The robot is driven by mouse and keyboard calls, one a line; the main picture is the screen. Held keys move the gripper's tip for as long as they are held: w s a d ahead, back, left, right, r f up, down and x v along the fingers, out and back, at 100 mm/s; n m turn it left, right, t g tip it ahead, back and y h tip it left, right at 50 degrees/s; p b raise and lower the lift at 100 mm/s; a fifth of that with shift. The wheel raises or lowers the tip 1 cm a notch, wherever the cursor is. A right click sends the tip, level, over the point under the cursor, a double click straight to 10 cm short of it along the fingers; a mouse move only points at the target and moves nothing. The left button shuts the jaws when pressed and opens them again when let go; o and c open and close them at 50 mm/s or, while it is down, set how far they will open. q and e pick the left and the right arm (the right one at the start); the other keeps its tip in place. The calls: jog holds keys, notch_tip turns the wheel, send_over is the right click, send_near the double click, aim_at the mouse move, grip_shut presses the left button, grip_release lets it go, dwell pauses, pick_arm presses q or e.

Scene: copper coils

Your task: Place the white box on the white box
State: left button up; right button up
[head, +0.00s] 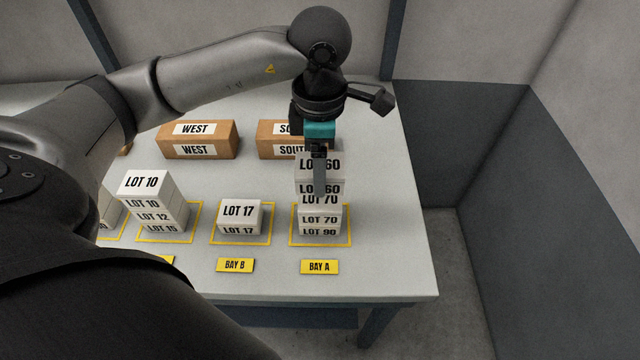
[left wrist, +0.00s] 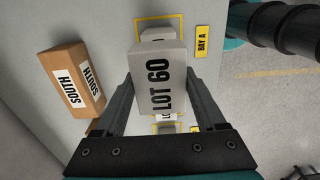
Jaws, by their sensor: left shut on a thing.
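My left gripper (head: 319,188) is shut on the white LOT 60 box (head: 305,167), one finger in front of it. In the left wrist view the LOT 60 box (left wrist: 158,85) sits between both fingers. The held box is over the stack in bay A, where a white LOT 70 box (head: 308,218) rests on a white LOT 90 box (head: 320,232). Part of the LOT 70 top label shows below the held box; I cannot tell whether the two touch. My right gripper is in neither view.
A white LOT 17 box (head: 239,215) stands in bay B. Left of it, LOT 10 (head: 143,186) tops a stack with LOT 12 and LOT 15. Brown WEST (head: 198,141) and SOUTH (head: 268,142) boxes stand behind. The table's right edge is near bay A.

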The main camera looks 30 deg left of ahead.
pick_arm(q)
jog(key=shift+f, duration=2.35)
jog(key=shift+f+b, duration=0.1)
jog(key=shift+b, duration=0.25)
jog(key=o, duration=1.5)
jog(key=shift+o, duration=0.2)
